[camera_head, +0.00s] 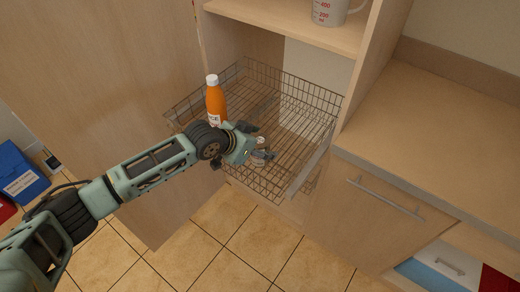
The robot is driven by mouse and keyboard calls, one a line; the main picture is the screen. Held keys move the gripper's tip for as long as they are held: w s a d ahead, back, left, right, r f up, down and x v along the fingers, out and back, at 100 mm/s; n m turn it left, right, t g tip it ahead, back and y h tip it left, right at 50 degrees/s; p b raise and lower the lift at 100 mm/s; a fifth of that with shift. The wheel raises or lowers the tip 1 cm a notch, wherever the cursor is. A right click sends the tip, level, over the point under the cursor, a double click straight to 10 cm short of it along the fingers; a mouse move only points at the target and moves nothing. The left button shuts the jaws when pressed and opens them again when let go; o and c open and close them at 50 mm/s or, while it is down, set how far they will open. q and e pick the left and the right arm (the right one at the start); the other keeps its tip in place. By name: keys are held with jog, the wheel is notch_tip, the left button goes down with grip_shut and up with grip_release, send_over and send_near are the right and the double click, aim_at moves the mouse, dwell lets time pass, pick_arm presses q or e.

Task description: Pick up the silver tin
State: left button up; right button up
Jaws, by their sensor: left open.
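The silver tin (261,144) looks like the small pale item standing in the wire pull-out basket (322,135), near its front edge. It is mostly hidden by my left gripper. My left arm comes in from the left, and my left gripper (265,150) is open at the tin, with its fingers close about it. I cannot tell whether the fingers touch it. My right gripper is not in view.
An orange bottle with a white cap (215,101) stands in the basket just left of my gripper. A shelf with a measuring jug (329,12) is above. A cabinet door (120,110) stands open at left, and a countertop (440,130) is at right.

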pick_arm(q)
jog(key=shift+r, duration=0.1)
jog(key=c, duration=1.6)
